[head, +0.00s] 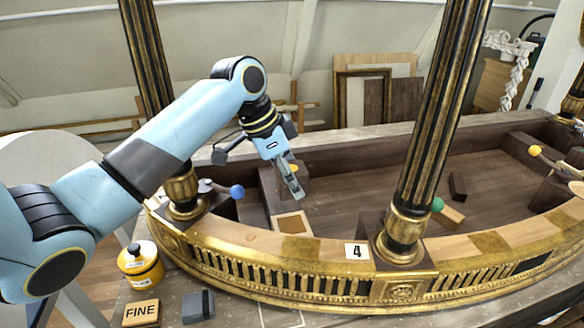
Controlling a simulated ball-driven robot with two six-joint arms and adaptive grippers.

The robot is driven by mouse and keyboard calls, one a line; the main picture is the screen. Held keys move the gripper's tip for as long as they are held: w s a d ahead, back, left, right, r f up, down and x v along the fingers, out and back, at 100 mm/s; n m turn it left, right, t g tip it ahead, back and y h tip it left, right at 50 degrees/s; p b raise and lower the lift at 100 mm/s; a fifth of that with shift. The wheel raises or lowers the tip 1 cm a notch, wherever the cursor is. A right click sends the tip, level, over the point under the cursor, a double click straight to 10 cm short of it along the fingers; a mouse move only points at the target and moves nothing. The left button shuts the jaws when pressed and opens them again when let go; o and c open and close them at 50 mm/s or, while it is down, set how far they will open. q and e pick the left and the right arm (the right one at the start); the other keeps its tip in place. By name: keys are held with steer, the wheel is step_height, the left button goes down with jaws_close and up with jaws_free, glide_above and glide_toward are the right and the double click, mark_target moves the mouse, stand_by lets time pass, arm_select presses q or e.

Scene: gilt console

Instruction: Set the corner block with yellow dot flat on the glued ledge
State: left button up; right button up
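My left arm comes in from the left, and its gripper (292,184) points down over the inner side of the curved frame. A yellow spot (293,168) shows right beside the fingers, against a dark brown block (305,183). The fingers cover part of this block, so I cannot tell whether they grip it or stand in front of it. Just below the fingertips is a ledge with a tan patch (291,223) in a pale border. I cannot tell if the patch is glue. My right gripper is not in view.
Gilt columns (436,110) rise left and right of the gripper. A yellow pot (140,263), a "FINE" block (141,313) and a grey block (198,306) sit in front.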

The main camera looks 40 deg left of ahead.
arm_select(q)
steer(key=shift+s+d+f+b, duration=0.1)
steer(key=shift+s+f+b, duration=0.1)
steer(key=shift+f, duration=0.35)
steer(key=shift+s+d+f+b, duration=0.1)
steer(key=shift+f+b, duration=0.1)
steer(key=shift+f, duration=0.35)
step_height(320, 180, down, 4)
steer(key=b, duration=0.3)
steer(key=shift+w+a+r, duration=0.1)
steer(key=shift+w+r, duration=0.05)
steer(key=shift+r, duration=0.1)
steer(key=shift+f, duration=0.25)
steer(key=shift+f+b, duration=0.4)
steer(key=shift+f, duration=0.95)
arm_select(e)
steer(key=s+f, duration=0.1)
steer(key=f, duration=0.2)
steer(key=s+f, duration=0.1)
steer(key=f, duration=0.1)
steer(key=shift+s+d+f, duration=0.15)
steer(key=shift+s+d, duration=0.15)
steer(key=shift+d, duration=0.1)
steer(key=shift+d, duration=0.1)
steer(key=shift+w+r, duration=0.15)
steer(key=shift+r, duration=0.25)
